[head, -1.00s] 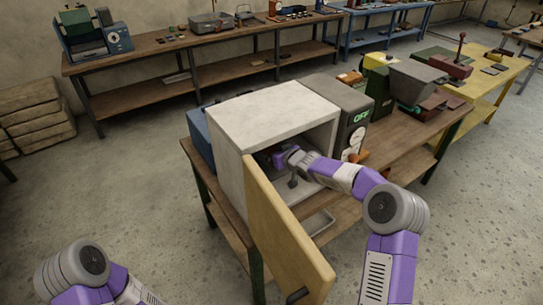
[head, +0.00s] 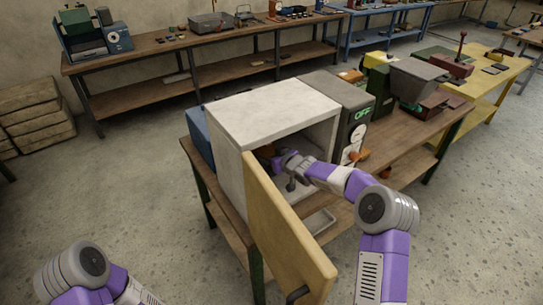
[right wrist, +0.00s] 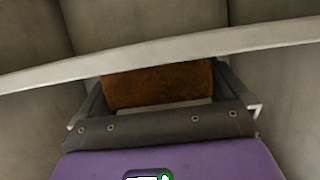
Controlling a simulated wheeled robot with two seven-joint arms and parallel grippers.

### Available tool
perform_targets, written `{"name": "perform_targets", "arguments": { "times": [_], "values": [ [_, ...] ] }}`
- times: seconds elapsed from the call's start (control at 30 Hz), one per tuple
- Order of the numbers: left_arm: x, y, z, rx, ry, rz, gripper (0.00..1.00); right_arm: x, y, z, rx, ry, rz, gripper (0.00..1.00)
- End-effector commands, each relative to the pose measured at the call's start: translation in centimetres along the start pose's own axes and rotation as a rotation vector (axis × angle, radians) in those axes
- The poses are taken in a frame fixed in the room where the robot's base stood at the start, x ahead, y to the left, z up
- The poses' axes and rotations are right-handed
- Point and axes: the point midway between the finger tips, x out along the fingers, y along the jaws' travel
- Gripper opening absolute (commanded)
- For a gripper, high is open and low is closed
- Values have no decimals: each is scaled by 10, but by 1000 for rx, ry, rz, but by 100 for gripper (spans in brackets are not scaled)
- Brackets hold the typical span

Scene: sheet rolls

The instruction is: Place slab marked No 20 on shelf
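A rust-brown slab (right wrist: 160,85) shows in the right wrist view beyond my palm, between the two fingers of my right gripper (right wrist: 160,93). The fingers stand wide apart, with a narrow gap beside the slab at the right. No number is legible on it. In the head view my right gripper (head: 280,162) is inside the pale box-shaped furnace (head: 228,168), and a bit of brown shows past it. A pale shelf edge (right wrist: 160,54) crosses the right wrist view and hides the slab's top. My left gripper is outside the head view; only its arm shows.
The furnace's tan door (head: 285,235) stands open towards me, left of my right arm. A grey control box marked OFF (head: 345,110) adjoins the furnace on the right. A small tray (head: 318,222) lies below the opening. Furnace walls are close around the gripper.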

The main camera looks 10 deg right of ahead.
Motion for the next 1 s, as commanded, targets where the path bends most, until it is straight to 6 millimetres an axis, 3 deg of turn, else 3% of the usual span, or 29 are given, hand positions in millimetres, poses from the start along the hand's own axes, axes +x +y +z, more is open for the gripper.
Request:
{"name": "perform_targets", "arguments": {
  "times": [0.27,0.7,1.0],
  "values": [
    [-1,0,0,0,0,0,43,-11,1,-4,-1,1,1,100],
    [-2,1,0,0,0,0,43,-93,1,-4,-2,1,3,100],
    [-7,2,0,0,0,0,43,-121,0,-4,0,0,1,100]
  ]
}}
